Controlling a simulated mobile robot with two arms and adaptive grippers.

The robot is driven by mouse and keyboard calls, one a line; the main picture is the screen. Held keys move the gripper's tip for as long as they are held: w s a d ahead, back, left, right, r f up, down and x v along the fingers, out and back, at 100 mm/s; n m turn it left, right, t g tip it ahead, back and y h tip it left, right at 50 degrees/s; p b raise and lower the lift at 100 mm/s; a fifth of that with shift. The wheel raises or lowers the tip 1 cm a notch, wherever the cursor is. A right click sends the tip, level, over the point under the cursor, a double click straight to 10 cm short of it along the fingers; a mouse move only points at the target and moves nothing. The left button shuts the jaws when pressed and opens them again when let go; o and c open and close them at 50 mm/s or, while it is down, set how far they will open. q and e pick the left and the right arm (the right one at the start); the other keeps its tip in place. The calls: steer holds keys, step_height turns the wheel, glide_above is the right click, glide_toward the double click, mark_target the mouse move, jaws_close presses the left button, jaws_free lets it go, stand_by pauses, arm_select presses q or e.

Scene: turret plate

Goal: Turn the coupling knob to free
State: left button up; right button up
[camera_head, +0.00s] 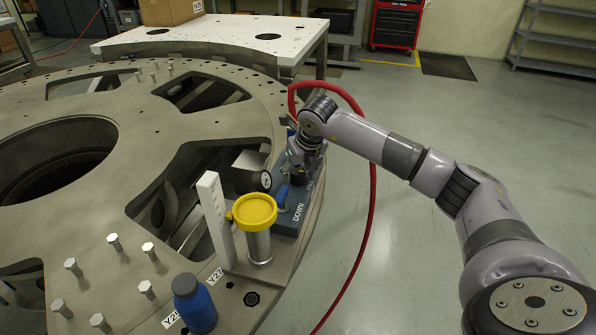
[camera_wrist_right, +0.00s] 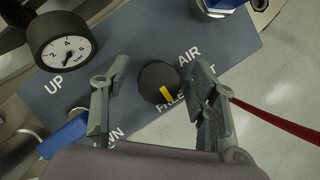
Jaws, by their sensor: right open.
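The coupling knob (camera_wrist_right: 158,84) is a black round knob with a yellow pointer mark, on a blue-grey panel (camera_wrist_right: 62,95). In the right wrist view it sits between the two fingers of my right gripper (camera_wrist_right: 155,98), with a gap on each side. The yellow mark points down and slightly right, toward lettering that is partly covered by a finger. The right gripper is open and empty. In the head view my right gripper (camera_head: 298,165) is over the panel and hides the knob. My left gripper is not in view.
A pressure gauge (camera_wrist_right: 64,42) and a blue lever (camera_wrist_right: 62,138) stand left of the knob. A yellow-capped cylinder (camera_head: 256,215), a white upright plate (camera_head: 215,218) and a blue bottle (camera_head: 194,303) are nearer. A red hose (camera_head: 373,190) loops past my right arm.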

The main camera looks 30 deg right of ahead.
steer(key=v, duration=1.2)
stand_by(0.4)
